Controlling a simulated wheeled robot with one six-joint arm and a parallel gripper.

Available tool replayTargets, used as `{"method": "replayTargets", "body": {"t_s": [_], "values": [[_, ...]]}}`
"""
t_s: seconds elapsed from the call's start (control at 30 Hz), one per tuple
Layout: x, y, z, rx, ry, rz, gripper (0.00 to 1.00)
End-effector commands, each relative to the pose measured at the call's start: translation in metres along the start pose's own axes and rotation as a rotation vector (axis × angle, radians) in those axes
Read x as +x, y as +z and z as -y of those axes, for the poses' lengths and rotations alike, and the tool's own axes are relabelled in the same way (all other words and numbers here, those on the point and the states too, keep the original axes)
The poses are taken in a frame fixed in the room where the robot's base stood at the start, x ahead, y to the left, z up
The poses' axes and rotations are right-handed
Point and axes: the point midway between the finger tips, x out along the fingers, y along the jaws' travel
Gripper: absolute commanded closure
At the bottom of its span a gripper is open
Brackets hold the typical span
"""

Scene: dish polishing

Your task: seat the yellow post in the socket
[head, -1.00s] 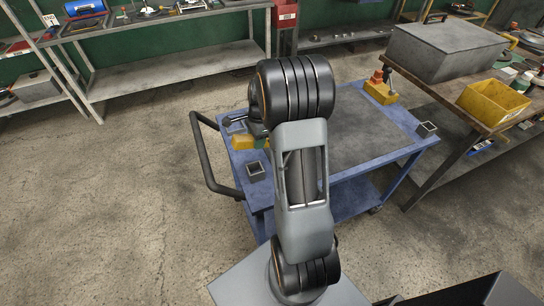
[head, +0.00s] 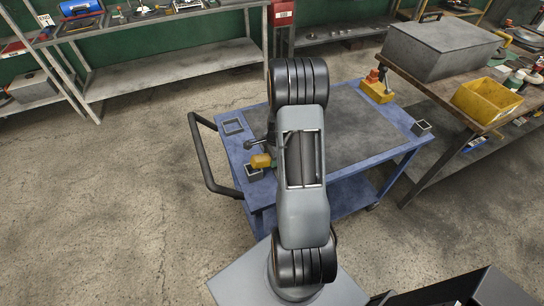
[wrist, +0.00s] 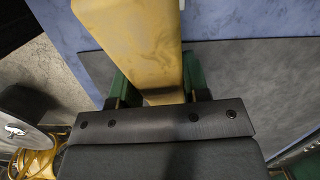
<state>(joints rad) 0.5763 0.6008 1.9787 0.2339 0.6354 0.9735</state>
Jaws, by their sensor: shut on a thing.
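The yellow post (head: 262,161) shows at the left of my arm in the head view, over the near left part of the blue cart. In the wrist view the yellow post (wrist: 140,40) is large and runs up out of the frame. My gripper (wrist: 156,85) is shut on it, a green pad on each side. A square grey socket (head: 254,174) is close beside and partly behind the post in the head view; I cannot tell whether they touch. Another square frame (head: 233,127) lies at the cart's far left corner. My arm hides most of the gripper in the head view.
The blue cart (head: 390,150) has a grey mat (head: 365,125). A third square holder (head: 421,128) sits at its right corner. A yellow block with an orange piece (head: 377,88) stands at the back. A workbench with a yellow bin (head: 490,102) is on the right.

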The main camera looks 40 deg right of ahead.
Motion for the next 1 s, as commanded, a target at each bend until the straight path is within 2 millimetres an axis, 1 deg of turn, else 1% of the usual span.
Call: {"method": "replayTargets", "body": {"t_s": [0.2,0.37,0.4,0.6,0.67,0.9,1.0], "values": [[0.0001,-0.0001,0.0006,0.000,-0.002,-0.001,0.96],[0.0049,-0.0009,0.0006,0.000,-0.002,-0.001,0.96],[0.0046,-0.0007,0.0004,0.000,-0.001,-0.001,0.56],[0.0039,-0.0006,0.0003,0.000,-0.001,-0.001,0.37],[0.0039,-0.0006,0.0003,0.000,-0.001,-0.001,0.32],[0.0029,-0.0006,0.0004,0.000,-0.001,-0.001,0.32],[-0.0033,-0.0009,0.0010,-0.001,-0.004,-0.002,0.32]]}}
